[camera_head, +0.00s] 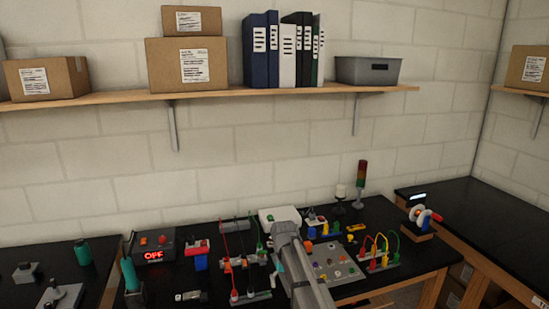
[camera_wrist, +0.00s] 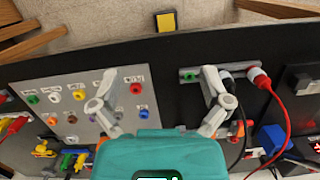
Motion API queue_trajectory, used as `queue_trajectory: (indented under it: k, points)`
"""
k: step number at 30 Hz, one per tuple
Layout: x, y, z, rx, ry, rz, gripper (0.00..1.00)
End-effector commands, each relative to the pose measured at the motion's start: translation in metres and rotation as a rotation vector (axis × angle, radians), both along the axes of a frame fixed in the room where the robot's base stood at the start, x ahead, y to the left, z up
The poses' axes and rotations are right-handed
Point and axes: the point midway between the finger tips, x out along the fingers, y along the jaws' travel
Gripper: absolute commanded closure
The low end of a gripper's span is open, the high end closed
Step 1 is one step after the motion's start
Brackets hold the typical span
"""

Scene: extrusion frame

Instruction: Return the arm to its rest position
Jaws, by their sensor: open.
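My grey arm (camera_head: 308,275) reaches over the black workbench in the head view and covers part of it. My gripper (camera_wrist: 157,95) shows in the wrist view with its two pale fingers spread wide apart. Nothing sits between the fingertips; the bench's black top shows there. A teal housing (camera_wrist: 160,158) fills the bottom of the wrist view at the base of the fingers. The fingers hang over the bench between a grey button panel (camera_wrist: 65,100) and a small terminal strip (camera_wrist: 190,75). In the head view the fingers are hidden or too small to make out.
The panel also shows in the head view (camera_head: 335,270). A power supply (camera_head: 154,251) reading OFF stands left. Red and black leads (camera_wrist: 280,110) rise beside the gripper. A signal tower (camera_head: 361,180) stands behind. A wall shelf (camera_head: 230,95) holds boxes and binders.

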Motion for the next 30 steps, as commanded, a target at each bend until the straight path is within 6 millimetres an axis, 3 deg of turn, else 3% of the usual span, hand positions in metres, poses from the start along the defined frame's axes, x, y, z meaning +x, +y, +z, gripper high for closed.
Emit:
queue_trajectory:
  k: [1, 9, 15, 21, 30]
  points:
    - [-0.021, -0.015, -0.01, 0.001, -0.011, -0.015, 0.03]
    - [-0.112, -0.085, -0.047, 0.012, -0.094, -0.107, 0.03]
    - [-0.167, -0.119, -0.066, 0.016, -0.148, -0.162, 0.03]
    - [-0.191, -0.133, -0.072, 0.016, -0.174, -0.19, 0.03]
    - [-0.191, -0.135, -0.072, 0.016, -0.178, -0.193, 0.03]
